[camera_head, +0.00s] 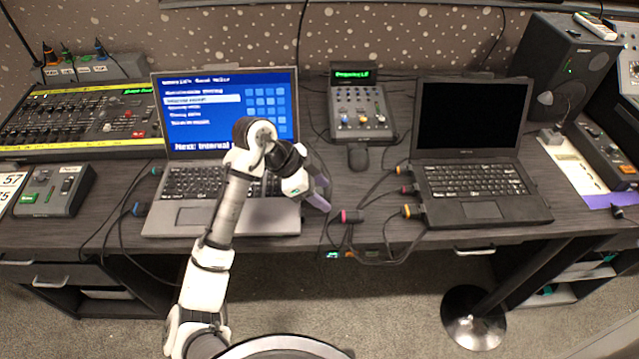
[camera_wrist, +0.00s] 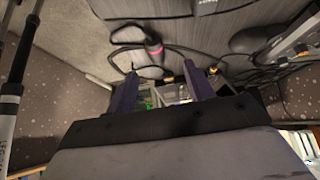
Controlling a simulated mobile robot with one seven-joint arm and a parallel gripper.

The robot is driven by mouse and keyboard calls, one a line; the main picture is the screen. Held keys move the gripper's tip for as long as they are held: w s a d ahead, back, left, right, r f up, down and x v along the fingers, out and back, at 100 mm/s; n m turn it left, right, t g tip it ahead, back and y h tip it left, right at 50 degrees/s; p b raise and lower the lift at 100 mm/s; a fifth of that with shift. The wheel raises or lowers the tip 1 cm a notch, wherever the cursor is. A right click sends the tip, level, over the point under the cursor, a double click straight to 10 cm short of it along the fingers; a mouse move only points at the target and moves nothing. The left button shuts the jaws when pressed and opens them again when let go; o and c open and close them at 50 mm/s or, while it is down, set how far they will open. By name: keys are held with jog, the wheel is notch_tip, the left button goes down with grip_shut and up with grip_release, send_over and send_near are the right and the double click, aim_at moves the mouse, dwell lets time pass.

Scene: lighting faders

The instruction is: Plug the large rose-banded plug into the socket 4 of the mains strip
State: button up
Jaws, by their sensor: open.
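The larger rose-banded plug (camera_head: 352,216) lies near the front edge of the desk, between the two laptops, with a dark cable. It also shows in the wrist view (camera_wrist: 153,46), beyond my fingers. A smaller rose-banded plug (camera_head: 408,189) lies beside the right laptop. My gripper (camera_head: 322,192) is open and empty, in the air over the right front corner of the left laptop; its fingers (camera_wrist: 160,92) also show in the wrist view.
Yellow-orange plugs (camera_head: 412,211) and loose cables lie near the rose-banded plug. The left laptop (camera_head: 222,222) stands under my arm. The right laptop (camera_head: 480,205), a mouse (camera_head: 358,158) and a small fader console (camera_head: 360,112) stand nearby. A box with several coloured plugs (camera_head: 95,68) stands at the back left.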

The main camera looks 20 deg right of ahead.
aim_at(342, 213)
jog(key=shift+s+d+f+b, duration=0.15)
jog(key=shift+s+f+b, duration=0.05)
jog(key=shift+f, duration=0.2)
jog(key=shift+s+d+f+b, duration=0.1)
jog(key=shift+s+f+b, duration=0.1)
jog(key=shift+f, duration=0.2)
jog(key=b+x, duration=0.4)
jog(key=x, duration=0.3)
jog(key=shift+s+d+f, duration=0.15)
jog(key=shift+d+f, duration=0.05)
jog(key=shift+f, duration=0.05)
jog(key=c, duration=1)
jog(key=shift+r+p, duration=1.8)
jog(key=shift+r, duration=0.8)
jog(key=shift+s+f, duration=0.1)
